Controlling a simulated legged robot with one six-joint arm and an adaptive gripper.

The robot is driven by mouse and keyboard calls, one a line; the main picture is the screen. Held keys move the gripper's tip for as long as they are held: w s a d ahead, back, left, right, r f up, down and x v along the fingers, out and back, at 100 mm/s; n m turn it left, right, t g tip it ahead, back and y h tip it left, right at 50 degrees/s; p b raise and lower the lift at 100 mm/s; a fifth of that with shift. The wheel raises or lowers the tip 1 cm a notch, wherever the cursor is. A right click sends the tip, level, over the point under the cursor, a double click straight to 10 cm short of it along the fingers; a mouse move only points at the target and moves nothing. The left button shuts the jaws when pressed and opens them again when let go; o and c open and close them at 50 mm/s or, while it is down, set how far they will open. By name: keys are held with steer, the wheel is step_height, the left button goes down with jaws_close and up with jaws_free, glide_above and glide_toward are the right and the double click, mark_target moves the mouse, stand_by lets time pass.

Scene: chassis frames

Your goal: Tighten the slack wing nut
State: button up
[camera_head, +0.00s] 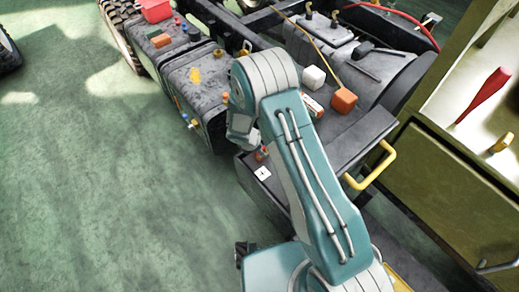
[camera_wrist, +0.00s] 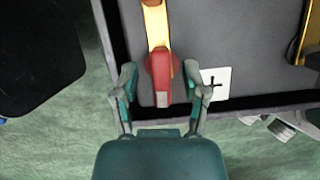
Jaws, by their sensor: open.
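In the wrist view my gripper (camera_wrist: 161,74) is open, its two fingers apart on either side of a red fitting (camera_wrist: 160,68) with a yellow strip running up from it. A small grey end shows at the fitting's lower tip. I cannot tell contact or height. A white label with a black plus sign (camera_wrist: 216,82) lies just right of the right finger, on a dark grey lid (camera_wrist: 245,45). The label also shows in the head view (camera_head: 262,173). No wing nut can be clearly made out; my arm hides part of the area in the head view.
A yellow handle (camera_head: 371,166) stands at the lid's right side. An orange block (camera_head: 343,100) and a white block (camera_head: 314,77) sit behind my arm. A dark tank (camera_head: 190,80) is at left. A bench with a red tool (camera_head: 487,92) is at right. Green floor is open at left.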

jaws_close()
steer(key=shift+m, duration=0.4)
steer(key=m+g, duration=0.1)
steer(key=m, duration=0.1)
steer(key=shift+m, duration=0.4)
steer(key=m+g, duration=0.1)
steer(key=m, duration=0.2)
steer(key=shift+m+g, duration=0.3)
steer(key=m, duration=0.2)
steer(key=m+g, duration=0.1)
steer(key=m, duration=0.1)
steer(key=shift+w+g, duration=0.1)
steer(key=shift+g, duration=0.2)
steer(key=shift+m+g+y, duration=0.4)
steer(key=shift+m+g, duration=0.1)
steer(key=shift+m, duration=1.3)
